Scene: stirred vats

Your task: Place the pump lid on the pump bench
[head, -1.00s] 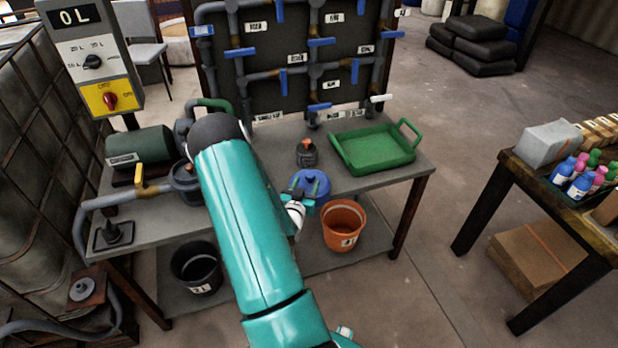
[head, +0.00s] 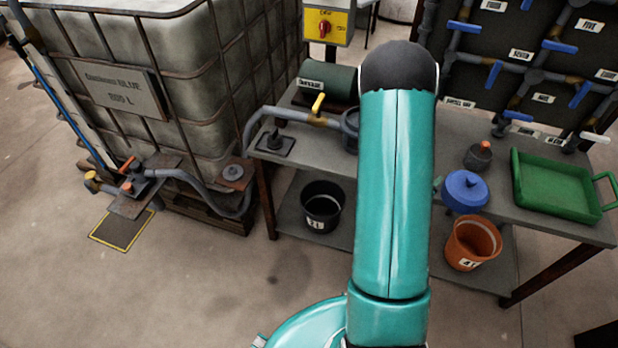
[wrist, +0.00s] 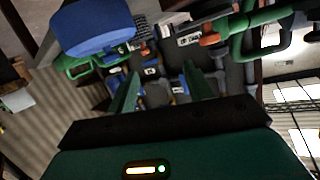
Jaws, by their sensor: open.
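The blue round pump lid (head: 466,191) with a small knob appears to rest at the front edge of the grey pump bench (head: 520,207), just right of my arm. Its blue shape (wrist: 95,35) is large and close at the upper left of the wrist view. My gripper (wrist: 163,88) is open, with its two green fingers apart and nothing between them. The lid lies to one side of the fingers, outside them. In the head view my arm hides the gripper almost wholly. The dark pump pot (head: 350,128) is partly hidden behind the arm.
A green tray (head: 555,187) and a dark bottle with orange cap (head: 478,156) stand on the bench. An orange bucket (head: 472,243) and a black bucket (head: 322,205) are below. A caged tank (head: 190,90) stands left. Pipes with blue valves rise behind.

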